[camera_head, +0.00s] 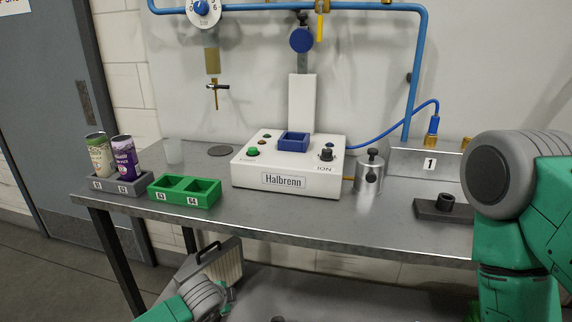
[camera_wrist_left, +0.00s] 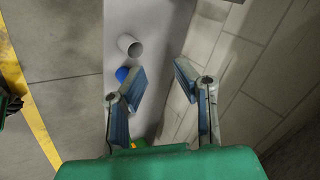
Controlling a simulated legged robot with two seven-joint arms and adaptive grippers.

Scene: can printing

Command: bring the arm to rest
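My left gripper (camera_wrist_left: 160,70) shows in the left wrist view with its two fingers apart and nothing between them. A grey surface lies beyond the fingers. In the head view part of my left arm (camera_head: 200,294) is low at the bottom left, below the bench's front edge; its fingers cannot be made out there. My right arm (camera_head: 515,230) fills the right edge of the head view, in front of the bench's right end. My right gripper is outside both views.
The metal bench (camera_head: 310,218) holds two cans, at left (camera_head: 98,155) and right (camera_head: 125,158), in a grey holder, a green holder (camera_head: 184,190), a white Halbrenn machine (camera_head: 285,162) and a metal cylinder (camera_head: 370,172). A white cylinder (camera_wrist_left: 130,45) and blue object (camera_wrist_left: 122,74) are near my left fingers.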

